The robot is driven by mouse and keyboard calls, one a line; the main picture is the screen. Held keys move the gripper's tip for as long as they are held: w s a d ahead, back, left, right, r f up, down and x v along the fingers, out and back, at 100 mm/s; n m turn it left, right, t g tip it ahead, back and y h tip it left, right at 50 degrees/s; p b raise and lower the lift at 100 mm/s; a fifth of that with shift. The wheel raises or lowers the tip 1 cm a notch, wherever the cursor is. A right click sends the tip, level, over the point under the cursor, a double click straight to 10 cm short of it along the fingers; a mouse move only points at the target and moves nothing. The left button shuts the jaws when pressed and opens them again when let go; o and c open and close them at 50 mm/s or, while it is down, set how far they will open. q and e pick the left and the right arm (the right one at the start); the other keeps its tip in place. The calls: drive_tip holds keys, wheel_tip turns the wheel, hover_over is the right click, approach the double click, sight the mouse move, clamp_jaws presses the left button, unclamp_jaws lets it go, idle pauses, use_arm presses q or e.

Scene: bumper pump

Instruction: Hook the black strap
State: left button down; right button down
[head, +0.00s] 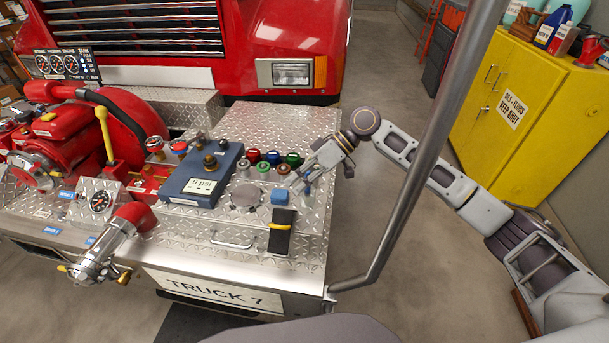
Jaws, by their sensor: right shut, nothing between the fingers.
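The black strap (276,241) lies at the right front of the diamond-plate bumper, with a yellow band (280,226) across it. Its lower end hangs toward the front edge. My right gripper (297,191) is shut and empty over the bumper's right side, close to the blue block and above the strap's upper end, apart from the strap as far as I can tell. I cannot make out a hook for the strap. My left gripper is not in view.
A blue gauge box reading 0 psi (203,185), coloured caps (272,157) and a round lid (246,195) sit left of my gripper. A red pump (75,135) fills the left. A grey pole (418,180) crosses before my right arm. A yellow cabinet (535,110) stands right.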

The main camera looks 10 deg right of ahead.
drive_tip(key=p, duration=0.1)
hover_over(279, 213)
drive_tip(key=s+d, duration=0.1)
wheel_tip(279, 213, down, 3)
drive_tip(key=shift+f, duration=0.15)
drive_tip(key=shift+s+a+f, duration=0.1)
drive_tip(key=shift+s+f, duration=0.5)
drive_tip(key=shift+f, duration=0.3)
drive_tip(key=shift+s+a+f+p, duration=0.15)
drive_tip(key=shift+s+f+p, duration=0.35)
drive_tip(key=shift+f, duration=0.35)
drive_tip(key=shift+s+a+f, duration=0.1)
drive_tip(key=shift+s+a, duration=0.05)
drive_tip(key=shift+a, duration=0.05)
